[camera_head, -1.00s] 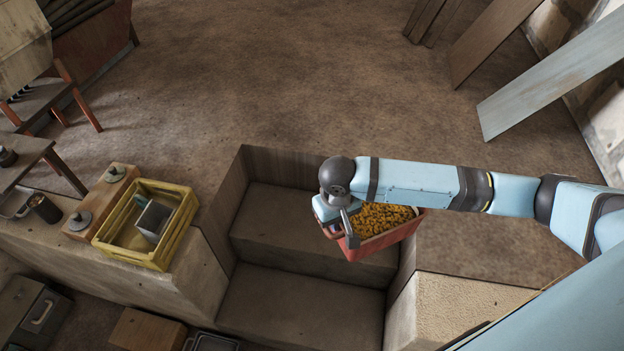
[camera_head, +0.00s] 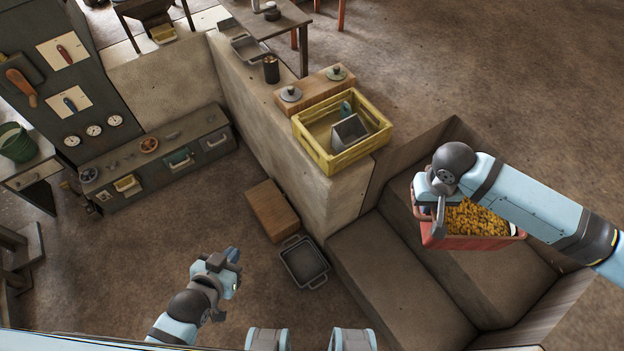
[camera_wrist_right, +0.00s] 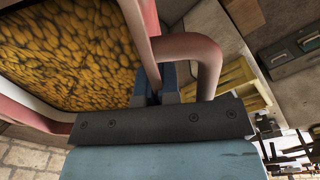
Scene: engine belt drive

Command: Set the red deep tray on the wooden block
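The red deep tray (camera_head: 466,240), full of yellow-orange pieces, hangs in the air above the stone steps at the right of the head view. My right gripper (camera_head: 432,206) is shut on the handle at its left end. In the right wrist view the tray's handle (camera_wrist_right: 206,62) passes between the fingers. A plain wooden block (camera_head: 272,210) lies on the floor at the foot of the stone wall, its top bare. My left gripper (camera_head: 230,262) is over the floor, left of and nearer than the block, with nothing visible in it; its finger opening is unclear.
A grey tray with handles (camera_head: 303,262) lies right beside the block. The stone wall (camera_head: 335,205) bears a yellow crate (camera_head: 358,158) and a wooden piece with two lidded knobs (camera_head: 314,92). A low grey cabinet (camera_head: 160,165) stands left. Floor between is clear.

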